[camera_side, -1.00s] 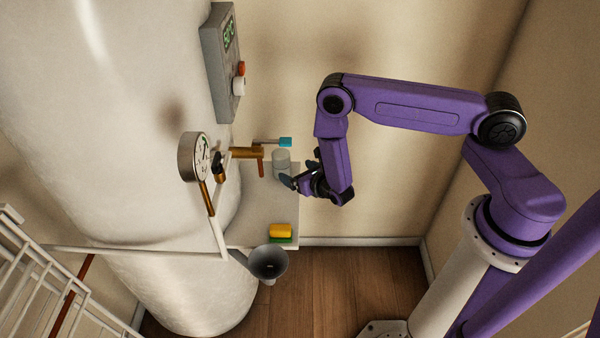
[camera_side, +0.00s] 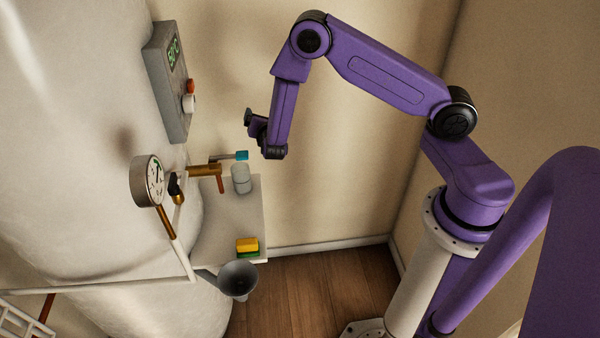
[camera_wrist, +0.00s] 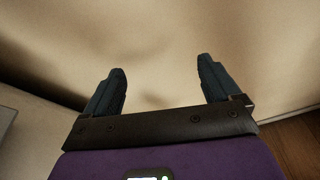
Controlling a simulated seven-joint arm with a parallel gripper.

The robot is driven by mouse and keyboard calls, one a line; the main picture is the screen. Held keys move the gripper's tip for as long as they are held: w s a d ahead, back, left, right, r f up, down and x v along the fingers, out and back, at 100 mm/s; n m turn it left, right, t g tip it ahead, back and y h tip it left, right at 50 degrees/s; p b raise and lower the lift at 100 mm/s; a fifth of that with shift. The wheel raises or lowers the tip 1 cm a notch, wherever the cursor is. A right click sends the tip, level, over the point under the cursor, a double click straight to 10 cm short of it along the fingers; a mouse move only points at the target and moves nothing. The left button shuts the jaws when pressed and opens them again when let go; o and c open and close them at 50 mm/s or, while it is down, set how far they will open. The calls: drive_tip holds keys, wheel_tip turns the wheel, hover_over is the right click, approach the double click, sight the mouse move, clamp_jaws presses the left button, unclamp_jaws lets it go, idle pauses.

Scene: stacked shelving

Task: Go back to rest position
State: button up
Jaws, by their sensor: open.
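My gripper (camera_side: 254,132) is raised above and to the right of the small shelf in the side view, clear of everything. In the wrist view my gripper (camera_wrist: 163,85) shows two dark fingers spread wide with nothing between them. Behind the fingers is only the beige wall (camera_wrist: 160,30). My purple arm is bent, with its elbow high near the top of the side view.
A glass jar (camera_side: 241,179) stands on the pale shelf (camera_side: 222,222) under a brass tap (camera_side: 205,170). A yellow-green sponge (camera_side: 247,247) lies near the shelf's front. A grey funnel (camera_side: 238,279), gauge (camera_side: 146,181) and control box (camera_side: 170,82) are nearby. The space right of the shelf is free.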

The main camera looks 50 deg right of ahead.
drive_tip(key=s+a+r+m+g, duration=0.3)
drive_tip(key=s+r+m+g, duration=0.25)
drive_tip(key=s+r, duration=0.5)
drive_tip(key=s+a+r+m+g+y, duration=0.1)
drive_tip(key=s+a+g+y, duration=0.1)
drive_tip(key=s, duration=0.7)
drive_tip(key=s+a+r+m+g+y, duration=0.1)
drive_tip(key=s+y, duration=0.4)
drive_tip(key=s, duration=0.5)
drive_tip(key=s+a+r+m+g+y, duration=0.1)
drive_tip(key=s+a+m+g+y, duration=0.1)
drive_tip(key=s+a, duration=0.3)
drive_tip(key=s+m+y, duration=0.1)
drive_tip(key=s, duration=0.3)
drive_tip(key=shift+s+g, duration=0.2)
drive_tip(key=shift+g, duration=0.15)
drive_tip(key=shift+r, duration=0.1)
